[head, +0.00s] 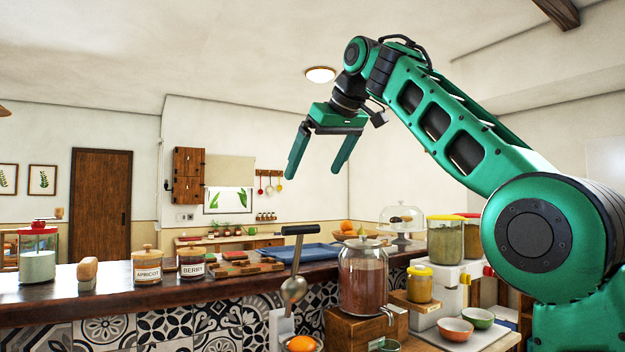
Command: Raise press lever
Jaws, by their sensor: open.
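The press lever (297,262) is a grey rod with a black crossbar handle (300,230) on top and a round metal knob (293,289) at its lower end. It stands close to upright in front of the counter, left of a large glass jar. An orange fruit (301,344) shows below it at the picture's bottom edge; the rest of the press is cut off. My gripper (314,175) is open and empty, fingers pointing down. In the picture it is above the handle, apart from it; the depth between them is hard to tell.
The big jar (363,280) on a wooden box stands right of the lever. A yellow-lidded jar (419,284) and two bowls (455,329) are farther right. Labelled jars (147,267) and a blue tray (307,253) sit on the counter (225,284). The air around my gripper is free.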

